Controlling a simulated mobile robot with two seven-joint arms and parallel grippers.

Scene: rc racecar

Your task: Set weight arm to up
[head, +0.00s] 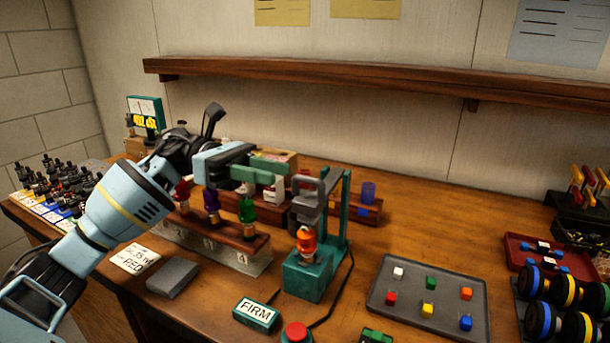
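A green test stand (308,281) stands mid-table, with a teal upright post at its back right. A grey weight block (306,203) hangs at its upper front, above an orange part (306,241) seated on the stand's base. The weight arm itself is hard to separate from the teal bars around the block. My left gripper (272,171) reaches in from the left at the height of the block's top, just left of it. My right gripper is not in view.
A rack (255,262) holding red, purple and green dampers lies below my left gripper. A FIRM sign (256,315) and a red button (296,333) are in front. A grey tray (385,315) of coloured cubes is right; clear table lies behind it.

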